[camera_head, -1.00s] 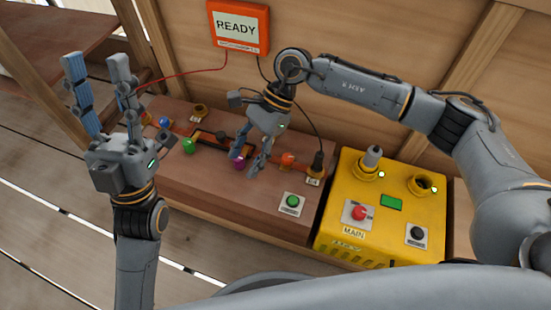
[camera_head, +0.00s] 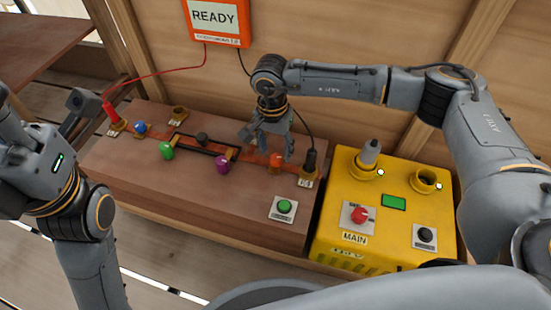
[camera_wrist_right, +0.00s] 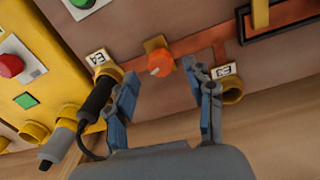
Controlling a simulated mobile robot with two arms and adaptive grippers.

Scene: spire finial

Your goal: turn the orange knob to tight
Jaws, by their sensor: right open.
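The orange knob (camera_head: 276,161) stands on the brown bench near its right end. In the wrist view the orange knob (camera_wrist_right: 161,62) shows a small pale mark on its face. My right gripper (camera_head: 268,152) is open and points down just behind and beside the knob. In the wrist view my right gripper's fingertips (camera_wrist_right: 160,75) are spread, one to each side of the knob and slightly short of it. The knob appears untouched. My left gripper's hand (camera_head: 40,165) is at the left edge; its fingers are mostly cut off by the frame.
A black plug (camera_head: 310,162) with a cable stands right of the knob. An empty socket (camera_wrist_right: 231,92) labelled E3 is close to one finger. Purple (camera_head: 222,164) and green (camera_head: 167,150) knobs are left. A yellow box (camera_head: 384,232) stands right. A wall screen (camera_head: 215,18) reads READY.

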